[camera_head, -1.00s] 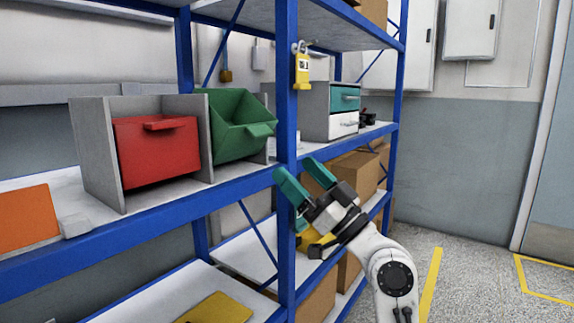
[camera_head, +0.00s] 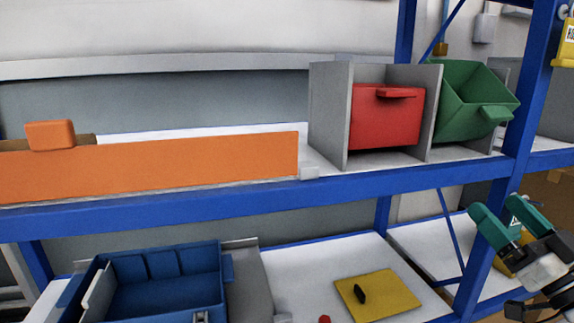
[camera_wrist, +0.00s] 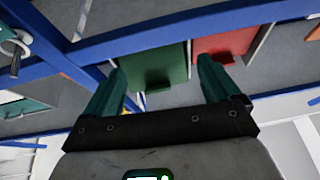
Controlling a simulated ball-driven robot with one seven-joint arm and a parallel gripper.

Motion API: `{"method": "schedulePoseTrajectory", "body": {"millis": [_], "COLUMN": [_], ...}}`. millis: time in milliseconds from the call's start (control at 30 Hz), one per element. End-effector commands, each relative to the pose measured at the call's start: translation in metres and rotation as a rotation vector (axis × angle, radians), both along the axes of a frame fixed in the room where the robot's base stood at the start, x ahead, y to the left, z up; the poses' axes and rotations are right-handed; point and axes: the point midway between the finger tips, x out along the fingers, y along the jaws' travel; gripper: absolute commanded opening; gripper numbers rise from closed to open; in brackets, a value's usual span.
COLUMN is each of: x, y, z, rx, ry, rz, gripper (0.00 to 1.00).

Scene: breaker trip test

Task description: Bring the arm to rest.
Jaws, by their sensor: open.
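My gripper (camera_head: 510,213) is at the right edge of the head view, in front of the blue shelf rack's upright. Its two teal fingers are spread apart with nothing between them. In the wrist view, my gripper (camera_wrist: 165,85) is also open and empty, with the green bin (camera_wrist: 160,65) and the red drawer (camera_wrist: 225,45) beyond the fingers. In the head view, the red drawer (camera_head: 387,120) sits in a grey housing and the green bin (camera_head: 470,105) is tilted beside it.
The blue shelf beam (camera_head: 250,205) runs across in front of me. An orange panel (camera_head: 150,165) stands on the upper shelf. A blue tray (camera_head: 165,295) and a yellow plate (camera_head: 380,298) are on the lower shelf. A yellow padlock (camera_head: 567,45) hangs at upper right.

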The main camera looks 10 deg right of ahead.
Motion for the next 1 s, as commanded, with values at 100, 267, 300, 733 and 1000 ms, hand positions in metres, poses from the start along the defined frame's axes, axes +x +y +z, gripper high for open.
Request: {"method": "schedulePoseTrajectory", "body": {"millis": [100,267,300,733,1000], "x": [0.015,0.01,0.004,-0.152,-0.253], "y": [0.033,0.076,0.086,0.153,0.152], "z": [-0.079,-0.182,-0.208,-0.408,-0.442], "rx": [0.023,0.04,0.043,-0.003,-0.08], "ry": [0.245,0.583,0.669,1.55,1.911], "rz": [0.052,0.103,0.114,0.067,-0.071], "gripper": [0.89,0.89,0.89,0.89,0.89]}}
